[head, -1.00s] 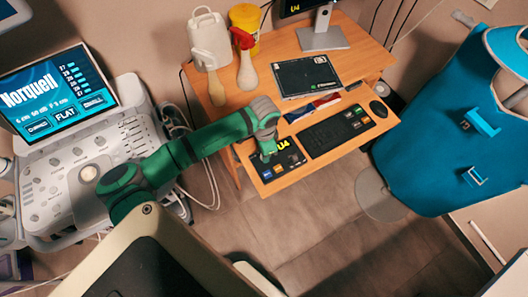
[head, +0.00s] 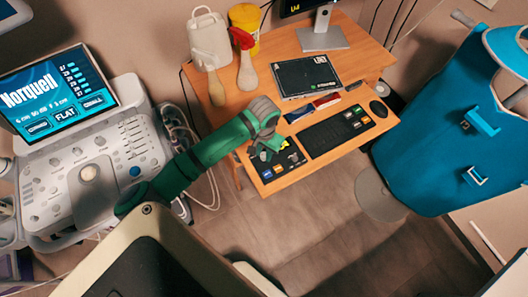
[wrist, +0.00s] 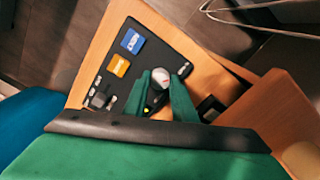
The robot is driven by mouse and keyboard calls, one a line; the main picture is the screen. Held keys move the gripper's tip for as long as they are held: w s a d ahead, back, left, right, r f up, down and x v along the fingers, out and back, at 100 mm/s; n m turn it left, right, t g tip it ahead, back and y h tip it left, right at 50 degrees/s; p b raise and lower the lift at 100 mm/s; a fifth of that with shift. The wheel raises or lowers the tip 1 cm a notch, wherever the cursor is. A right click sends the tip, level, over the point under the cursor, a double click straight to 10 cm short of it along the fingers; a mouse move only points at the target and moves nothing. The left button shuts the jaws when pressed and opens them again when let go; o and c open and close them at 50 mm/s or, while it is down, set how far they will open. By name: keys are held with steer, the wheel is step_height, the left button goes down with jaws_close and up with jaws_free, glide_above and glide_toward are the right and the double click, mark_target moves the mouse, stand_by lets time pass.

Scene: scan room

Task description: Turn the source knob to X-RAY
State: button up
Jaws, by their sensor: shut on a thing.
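The black control panel (wrist: 163,52) lies on the desk's front shelf. In the wrist view a round silver-white knob (wrist: 160,77) with a small red mark stands on it. My gripper (wrist: 161,82) has its two green fingers closed on either side of this knob. A smaller dark knob (wrist: 100,99) sits apart to the left. In the head view my gripper (head: 267,151) is over the panel (head: 287,155) and hides the knob. The lettering around the knob is too small or hidden, so its setting cannot be read.
A blue button (wrist: 132,41) and an orange button (wrist: 118,66) are on the same panel. A keyboard (head: 335,133) lies right of it. A blue apron (head: 440,130) hangs at right.

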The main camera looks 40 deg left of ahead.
mark_target(264, 155)
stand_by(0.4)
steer(key=o, duration=1)
steer(key=shift+o, duration=0.2)
steer(key=shift+r, duration=0.15)
step_height(264, 155, up, 11)
steer(key=shift+f, duration=0.2)
steer(key=shift+a+f, duration=0.1)
